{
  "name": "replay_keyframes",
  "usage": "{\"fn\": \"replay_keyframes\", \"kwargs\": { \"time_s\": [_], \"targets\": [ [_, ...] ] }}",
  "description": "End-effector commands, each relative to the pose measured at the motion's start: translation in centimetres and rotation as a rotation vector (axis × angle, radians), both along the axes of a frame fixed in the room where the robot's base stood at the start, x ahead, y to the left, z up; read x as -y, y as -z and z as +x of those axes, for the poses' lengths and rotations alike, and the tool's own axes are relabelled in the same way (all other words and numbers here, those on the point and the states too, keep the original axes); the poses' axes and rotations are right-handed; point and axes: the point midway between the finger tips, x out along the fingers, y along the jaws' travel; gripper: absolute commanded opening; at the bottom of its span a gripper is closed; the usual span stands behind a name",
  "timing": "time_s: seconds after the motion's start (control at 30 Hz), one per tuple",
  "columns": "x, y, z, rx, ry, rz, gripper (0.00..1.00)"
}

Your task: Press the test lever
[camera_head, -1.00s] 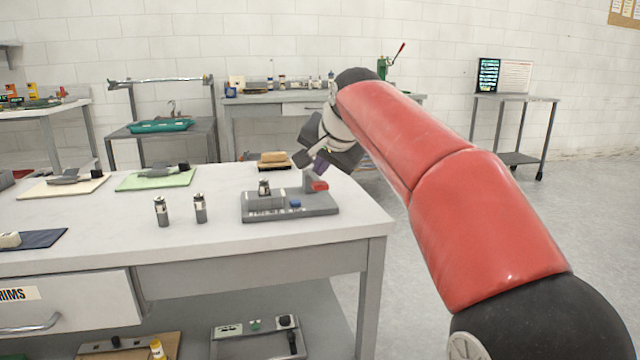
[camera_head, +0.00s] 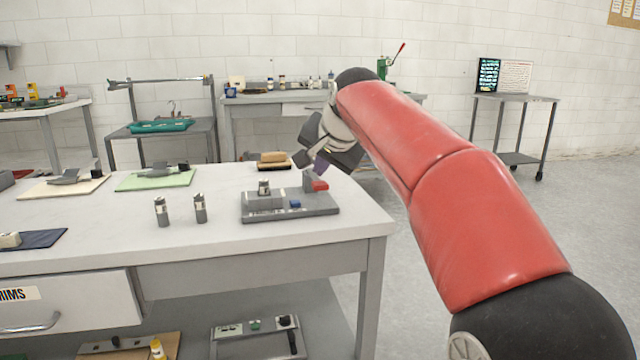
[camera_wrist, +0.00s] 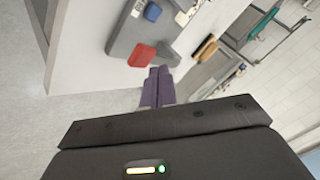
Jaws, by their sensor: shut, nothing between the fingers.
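The grey test fixture (camera_head: 322,209) lies near the right end of the light worktable. A red lever pad (camera_head: 320,186) sits at its back right beside a grey upright block, and it also shows in the wrist view (camera_wrist: 141,54). A blue button (camera_head: 295,204) is on the fixture's front, and a small metal cylinder (camera_head: 264,187) stands in its raised grey block. My gripper (camera_head: 315,173) is just above and behind the red lever. In the wrist view its purple fingers (camera_wrist: 158,70) are shut together and empty, close beside the red lever; I cannot tell whether they touch it.
Two metal cylinders (camera_head: 200,208) stand left of the fixture. A tan block on a dark base (camera_head: 273,160) lies behind it. A green mat (camera_head: 155,180) is farther left. The front right of the tabletop (camera_head: 350,225) is clear.

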Motion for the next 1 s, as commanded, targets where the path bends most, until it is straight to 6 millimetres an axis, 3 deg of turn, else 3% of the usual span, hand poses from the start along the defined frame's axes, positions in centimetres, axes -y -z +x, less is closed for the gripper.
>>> {"fn": "replay_keyframes", "kwargs": {
  "time_s": [1.0],
  "targets": [
    [0.01, 0.98, -0.01, 0.000, 0.000, 0.000, 0.00]
  ]
}}
